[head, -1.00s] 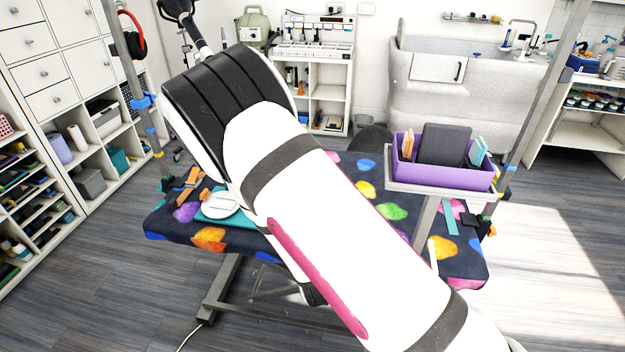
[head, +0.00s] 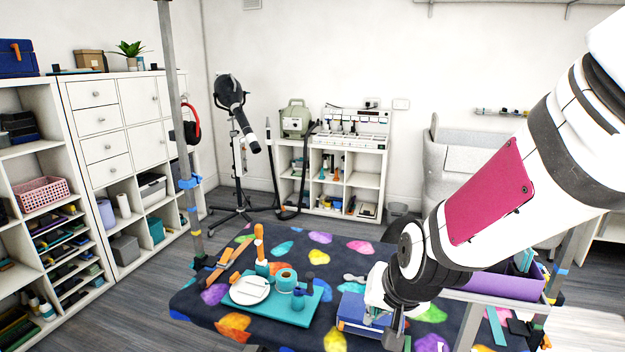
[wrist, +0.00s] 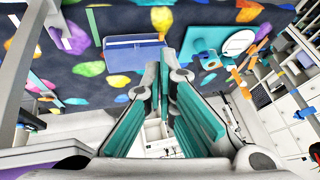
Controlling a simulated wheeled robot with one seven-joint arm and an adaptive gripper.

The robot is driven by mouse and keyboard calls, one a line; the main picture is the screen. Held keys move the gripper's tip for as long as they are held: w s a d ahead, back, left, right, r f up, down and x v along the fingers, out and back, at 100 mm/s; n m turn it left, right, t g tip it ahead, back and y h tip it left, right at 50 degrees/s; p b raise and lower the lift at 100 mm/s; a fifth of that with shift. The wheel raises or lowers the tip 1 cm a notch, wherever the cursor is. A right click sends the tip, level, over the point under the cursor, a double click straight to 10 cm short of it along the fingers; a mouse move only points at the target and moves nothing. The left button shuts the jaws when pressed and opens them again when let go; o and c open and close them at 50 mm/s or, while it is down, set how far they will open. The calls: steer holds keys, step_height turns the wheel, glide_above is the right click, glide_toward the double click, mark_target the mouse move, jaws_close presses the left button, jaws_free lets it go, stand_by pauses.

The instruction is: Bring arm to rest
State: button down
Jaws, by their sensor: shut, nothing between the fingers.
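My arm (head: 490,195) comes in from the upper right of the head view and reaches down to the left, with its pink panel facing me.
A teal tray (head: 296,316) with a white plate (head: 249,290) and small tools is on the table's left half. A purple bin (head: 505,284) stands behind the forearm at right. A grey post (head: 177,110) rises at left. A dryer stand (head: 240,165) is behind.

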steer(key=s+d+r+n, duration=0.1)
steer(key=s+d+r, duration=0.1)
steer(key=s+r, duration=0.2)
steer(key=s+d+r+n+h, duration=0.1)
steer(key=s+d+r, duration=0.2)
steer(key=s, duration=0.6)
steer(key=s+d+r+g, duration=0.1)
steer(key=s+d+r, duration=0.2)
steer(key=s+r, duration=0.3)
steer(key=shift+s+n+h, duration=0.2)
steer(key=shift+n+h, duration=0.1)
steer(key=shift+n, duration=0.1)
steer(key=shift+d, duration=0.1)
